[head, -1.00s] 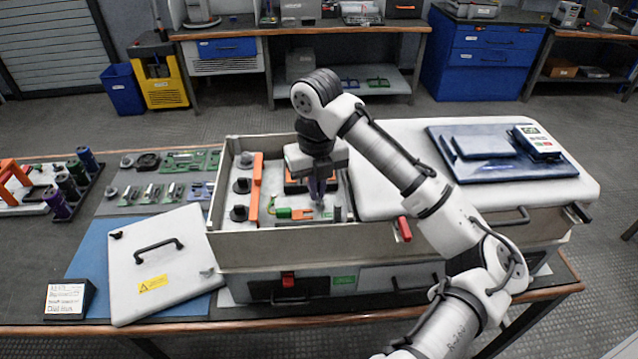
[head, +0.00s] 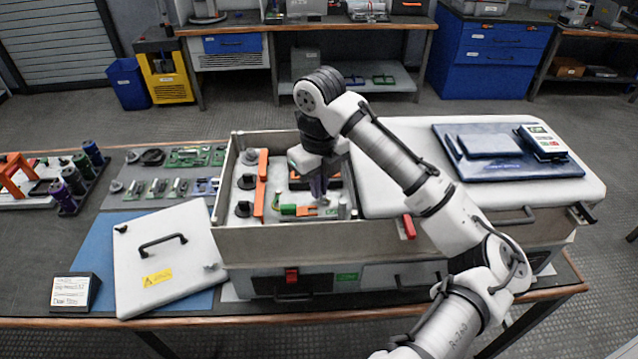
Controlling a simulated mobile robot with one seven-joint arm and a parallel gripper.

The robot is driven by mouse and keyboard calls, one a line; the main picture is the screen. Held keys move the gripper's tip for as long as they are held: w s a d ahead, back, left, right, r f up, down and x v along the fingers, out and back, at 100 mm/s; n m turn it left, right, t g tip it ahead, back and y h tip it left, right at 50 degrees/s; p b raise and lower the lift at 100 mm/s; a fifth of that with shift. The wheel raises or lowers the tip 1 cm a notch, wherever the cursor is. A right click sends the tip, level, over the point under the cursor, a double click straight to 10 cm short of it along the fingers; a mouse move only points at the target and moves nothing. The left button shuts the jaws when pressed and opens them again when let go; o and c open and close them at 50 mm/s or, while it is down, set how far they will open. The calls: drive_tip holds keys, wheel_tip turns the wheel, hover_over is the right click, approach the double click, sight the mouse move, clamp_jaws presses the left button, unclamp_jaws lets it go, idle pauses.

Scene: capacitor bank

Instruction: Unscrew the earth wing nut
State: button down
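The earth wing nut is too small to make out; my gripper and the box wall hide part of that spot. The open capacitor bank box (head: 285,243) stands on the bench. Inside it are an orange bar (head: 261,186), black round knobs (head: 243,209) and a green and orange part (head: 297,210) near the front wall. My gripper (head: 320,197) points down into the box, just behind and right of the green and orange part. Its fingertips are small and dark here, and I cannot tell whether they are apart or hold anything.
A white lid with a black handle (head: 168,277) lies left of the box on a blue mat (head: 90,246). A white cover (head: 400,200) on the right bears a blue tray (head: 540,172). A rack of cylinders (head: 75,185) and small circuit boards (head: 165,187) lie at the left.

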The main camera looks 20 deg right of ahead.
drive_tip(key=shift+s+f, duration=0.2)
drive_tip(key=shift+f, duration=0.15)
drive_tip(key=c, duration=1.6)
unclamp_jaws()
drive_tip(key=shift+d+r, duration=0.1)
drive_tip(key=shift+r, duration=0.1)
drive_tip(key=shift+w+r, duration=0.1)
drive_tip(key=shift+r, duration=0.05)
wheel_tip(320, 180, up, 14)
drive_tip(key=shift+f+b, duration=0.25)
drive_tip(key=shift+b, duration=0.45)
drive_tip(key=shift+o, duration=0.2)
